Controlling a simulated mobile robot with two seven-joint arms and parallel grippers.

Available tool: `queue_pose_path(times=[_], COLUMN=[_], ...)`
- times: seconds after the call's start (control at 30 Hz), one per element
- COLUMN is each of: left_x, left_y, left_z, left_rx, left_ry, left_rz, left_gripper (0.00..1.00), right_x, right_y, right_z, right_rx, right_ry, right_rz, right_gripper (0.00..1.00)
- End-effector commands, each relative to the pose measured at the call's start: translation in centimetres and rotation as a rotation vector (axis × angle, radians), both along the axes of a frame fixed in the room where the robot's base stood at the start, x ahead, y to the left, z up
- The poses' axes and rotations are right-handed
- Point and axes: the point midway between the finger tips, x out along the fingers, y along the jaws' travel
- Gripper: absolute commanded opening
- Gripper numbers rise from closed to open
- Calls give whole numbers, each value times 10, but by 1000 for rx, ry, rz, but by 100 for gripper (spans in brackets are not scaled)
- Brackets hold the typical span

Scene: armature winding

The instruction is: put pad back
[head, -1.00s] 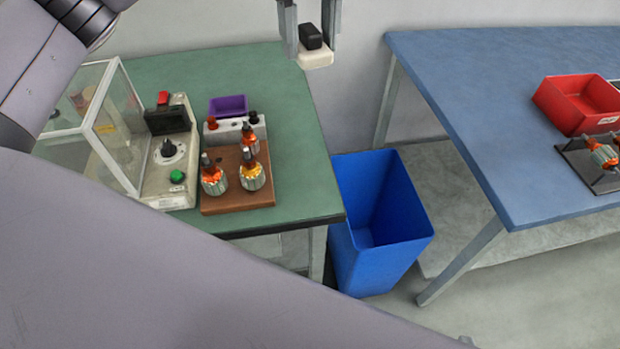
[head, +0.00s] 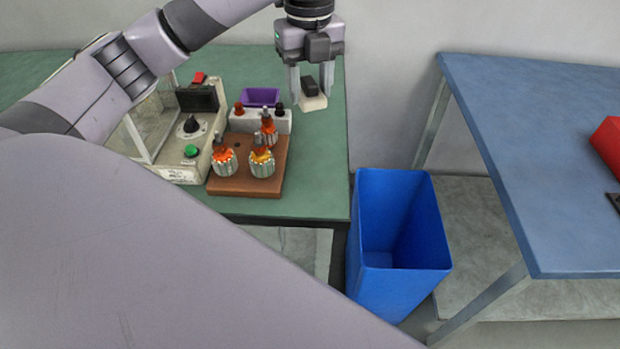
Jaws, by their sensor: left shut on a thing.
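The pad (head: 313,103) is a cream block with a black grip on top. My left gripper (head: 311,84) points down and is shut on it. The pad hangs over the right part of the green table (head: 318,150), right of the purple tray (head: 259,97) and of the wooden block with the armatures. I cannot tell its exact height above the table. My right gripper is not in view.
A wooden block (head: 230,186) holds several copper-wound armatures, with a grey terminal box behind. A tester (head: 186,150) stands left of it. A blue bin (head: 400,270) stands by the table. A blue table (head: 545,170) with a red bin (head: 608,143) is at right.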

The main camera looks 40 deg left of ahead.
Motion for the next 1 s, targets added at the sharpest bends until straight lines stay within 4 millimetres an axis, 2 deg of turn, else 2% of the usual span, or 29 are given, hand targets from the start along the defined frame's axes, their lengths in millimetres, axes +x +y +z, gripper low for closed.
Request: queue_pose_path(times=[0.4,0.5,0.77,1.0], left_x=[-1,-1,-1,-1], left_y=[1,1,1,1], left_z=[-104,-123,-147,-187], left_rx=[2,2,2,0], left_ry=[4,3,2,2], left_rz=[2,1,0,1], left_gripper=[18,18,18,18], right_x=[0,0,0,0], right_y=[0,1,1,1], right_z=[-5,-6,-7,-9], right_rx=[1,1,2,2], right_ry=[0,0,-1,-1], right_rz=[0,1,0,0], right_gripper=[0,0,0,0])
